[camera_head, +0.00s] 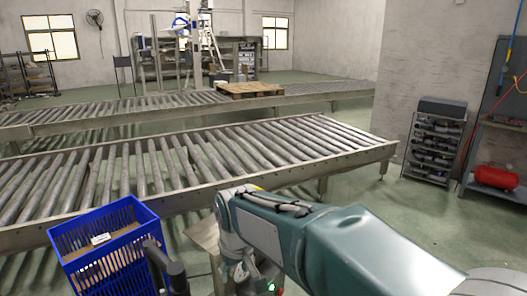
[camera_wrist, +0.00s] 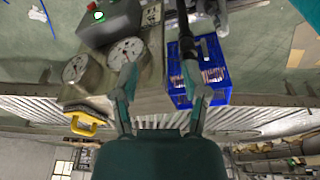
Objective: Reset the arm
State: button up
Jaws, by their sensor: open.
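My arm (camera_head: 350,240) reaches from the lower right of the head view to the centre, bent over a beige surface (camera_head: 203,238). My gripper (camera_wrist: 158,78) shows in the wrist view with its two teal fingers apart and nothing seen held between them. In the head view the gripper cannot be made out behind the arm. In the wrist view, which looks upside down, a blue crate (camera_wrist: 213,75) lies by the right finger.
The blue crate (camera_head: 105,240) stands at the lower left of the head view, before a roller conveyor (camera_head: 180,165). A dark upright part (camera_head: 165,270) is beside it. A grey box with a green button (camera_wrist: 108,20) is near the gripper. Floor at the right is clear, before a bin rack (camera_head: 435,140).

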jog(key=s+d+r+m+t, duration=0.1)
jog(key=s+d+m, duration=0.2)
jog(key=s+d, duration=0.6)
jog(key=s+d+r+m+t+h, duration=0.1)
jog(key=s+d+m+t, duration=0.1)
jog(key=s+d, duration=0.7)
jog(key=d+m, duration=0.1)
jog(key=d, duration=0.2)
jog(key=shift+d+r+m, duration=0.15)
jog(key=shift+r+m, duration=0.2)
jog(key=shift+m, duration=0.05)
jog(key=shift+s, duration=0.15)
